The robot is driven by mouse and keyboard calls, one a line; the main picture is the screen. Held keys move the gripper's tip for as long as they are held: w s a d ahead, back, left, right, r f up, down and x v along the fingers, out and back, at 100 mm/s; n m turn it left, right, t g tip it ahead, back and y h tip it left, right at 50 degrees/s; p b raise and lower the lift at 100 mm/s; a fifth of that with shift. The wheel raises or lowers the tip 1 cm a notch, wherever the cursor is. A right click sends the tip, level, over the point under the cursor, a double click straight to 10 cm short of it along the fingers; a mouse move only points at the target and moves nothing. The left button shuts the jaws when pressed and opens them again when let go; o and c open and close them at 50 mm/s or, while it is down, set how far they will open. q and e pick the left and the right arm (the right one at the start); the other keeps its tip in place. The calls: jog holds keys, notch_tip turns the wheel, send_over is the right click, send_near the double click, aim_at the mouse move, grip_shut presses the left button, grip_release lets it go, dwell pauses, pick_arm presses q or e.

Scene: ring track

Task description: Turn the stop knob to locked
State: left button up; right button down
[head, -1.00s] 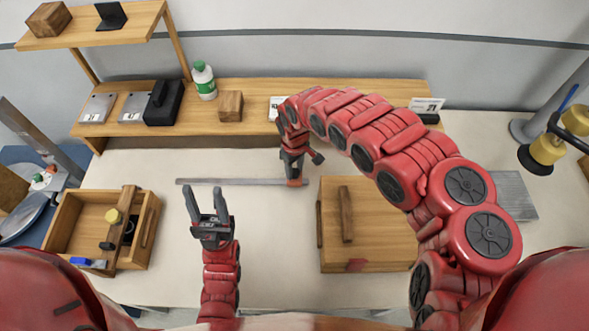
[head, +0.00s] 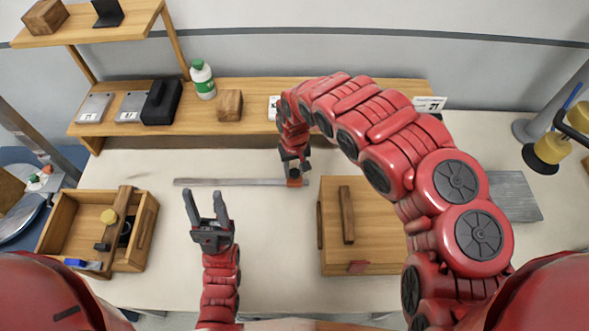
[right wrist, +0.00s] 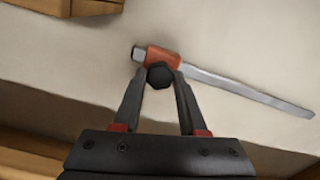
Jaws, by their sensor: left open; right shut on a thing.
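A thin grey rail (head: 230,182) lies across the light tabletop, with an orange stop (head: 295,183) at its right end. In the right wrist view, a black faceted stop knob (right wrist: 159,75) stands at the orange stop (right wrist: 160,56), and the grey rail (right wrist: 250,92) runs off to the right. My right gripper (head: 293,172) is over the stop; its two fingers (right wrist: 160,77) are shut on the knob, one on each side. The knob is hidden in the head view. I see no locked marking. My left gripper (head: 202,193) is open and empty, in front of the rail's left part.
A wooden box (head: 375,225) with a bar handle stands right of the stop. An open wooden tray (head: 148,235) with small items is at the left. A raised wooden shelf (head: 260,118) runs along the back. The tabletop between tray and box is mostly clear.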

aim_at(295, 172)
jog(key=shift+w+r, duration=0.1)
jog(key=shift+w, duration=0.05)
jog(key=shift+c, duration=2.2)
grip_release()
notch_tip(295, 172, up, 2)
jog(key=shift+r, duration=0.25)
notch_tip(295, 172, up, 15)
jog(key=p, duration=0.7)
jog(key=shift+f, duration=0.15)
